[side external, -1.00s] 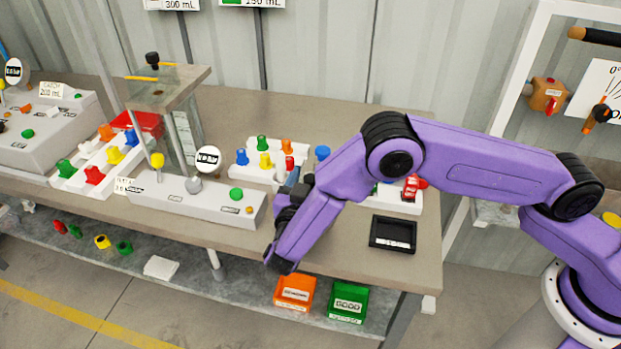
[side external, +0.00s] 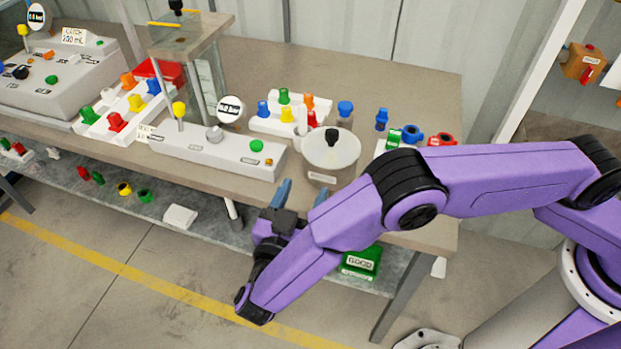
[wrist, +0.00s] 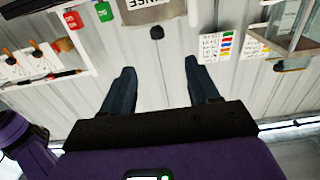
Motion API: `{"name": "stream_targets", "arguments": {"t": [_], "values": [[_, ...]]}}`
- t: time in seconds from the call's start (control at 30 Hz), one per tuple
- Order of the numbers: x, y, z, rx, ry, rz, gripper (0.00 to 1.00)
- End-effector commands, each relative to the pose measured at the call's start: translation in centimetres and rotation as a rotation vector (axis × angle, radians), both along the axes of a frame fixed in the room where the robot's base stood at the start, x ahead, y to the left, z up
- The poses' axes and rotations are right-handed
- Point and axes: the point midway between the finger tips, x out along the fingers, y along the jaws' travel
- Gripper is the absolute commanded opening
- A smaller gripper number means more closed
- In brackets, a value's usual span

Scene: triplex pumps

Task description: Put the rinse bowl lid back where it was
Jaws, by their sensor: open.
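The rinse bowl (side external: 319,177) is a pale round vessel near the front edge of the bench, with a label on its front. Its pale lid (side external: 350,150) with a black knob (side external: 333,138) appears to sit level on top of it. In the wrist view, which is upside down, the bowl's RINSE label (wrist: 146,10) is at the top edge and the black knob (wrist: 156,32) is just below it. My gripper (side external: 302,190) is in front of the bowl, pointing towards it. Its fingers (wrist: 157,72) are spread apart with nothing between them.
A grey console with a gauge (side external: 231,107) stands left of the bowl. A white rack of coloured caps (side external: 284,122) is behind it. Red and green fittings (side external: 441,139) stand to the right, partly behind my arm. A green bin (side external: 361,262) is on the lower shelf.

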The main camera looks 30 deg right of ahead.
Motion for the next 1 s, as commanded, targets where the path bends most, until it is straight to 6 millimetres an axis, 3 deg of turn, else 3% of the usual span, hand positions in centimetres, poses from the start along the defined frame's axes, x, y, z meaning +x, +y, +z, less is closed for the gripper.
{"name": "stream_targets", "arguments": {"t": [0.33,0.47,0.73,1.0], "values": [[-0.3,0.2,0.1,-0.001,0.006,-0.003,0.6],[0.1,-0.7,0.9,-0.02,0.089,-0.022,0.6],[-0.1,-7.1,4.9,-0.107,0.64,-0.044,0.6],[-3.4,-14.9,8.0,-0.148,1.211,0.139,0.6]]}}
